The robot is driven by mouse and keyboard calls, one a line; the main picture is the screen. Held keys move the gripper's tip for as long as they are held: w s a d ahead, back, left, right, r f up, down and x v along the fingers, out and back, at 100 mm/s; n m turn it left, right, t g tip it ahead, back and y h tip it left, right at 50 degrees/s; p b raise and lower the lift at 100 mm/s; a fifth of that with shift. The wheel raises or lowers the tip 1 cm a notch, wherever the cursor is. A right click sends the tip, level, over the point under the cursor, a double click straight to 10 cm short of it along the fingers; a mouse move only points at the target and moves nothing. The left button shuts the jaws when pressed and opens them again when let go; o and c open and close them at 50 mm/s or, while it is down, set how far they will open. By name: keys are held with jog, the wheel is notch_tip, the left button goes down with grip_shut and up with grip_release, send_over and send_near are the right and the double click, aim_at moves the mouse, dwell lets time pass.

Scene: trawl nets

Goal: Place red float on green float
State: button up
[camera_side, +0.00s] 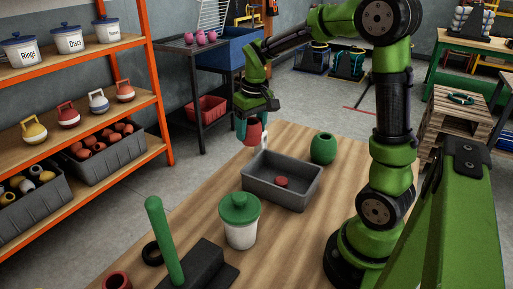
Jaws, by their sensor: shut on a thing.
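The red float (254,134) is a red, tapered piece at the far end of the table. My gripper (243,127) points down and is shut on it, with the fingers partly hiding its left side. The red float appears to hang above the table, beyond the grey bin; its exact height is hard to tell. The green float (323,148) is a rounded green piece standing on the table, to the right of the red float and apart from it.
A grey bin (262,190) with a small red piece (281,183) inside stands mid-table. In front are a white tub with green lid (240,222), a green post (165,240), a black ring (152,253) and a red ring (117,281). Orange shelves (160,100) stand left.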

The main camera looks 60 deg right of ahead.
jog(key=s+d+r+m, duration=0.2)
jog(key=s+d+m, duration=0.4)
jog(key=s+d, duration=0.45)
jog(key=s+m, duration=0.3)
jog(key=s, duration=0.5)
jog(key=m+g+h, duration=0.1)
jog(key=m, duration=0.2)
send_near(326, 135)
jog(key=shift+s+a+f, duration=0.1)
jog(key=shift+f, duration=0.45)
jog(key=shift+w+d+f, duration=0.1)
jog(key=shift+d+f, duration=0.05)
jog(key=shift+f, duration=0.75)
jog(key=shift+w+d+f, duration=0.1)
jog(key=shift+d+f, duration=0.05)
jog(key=shift+f, duration=0.75)
jog(key=o, duration=1)
jog(key=shift+f, duration=0.15)
jog(key=shift+o, duration=0.2)
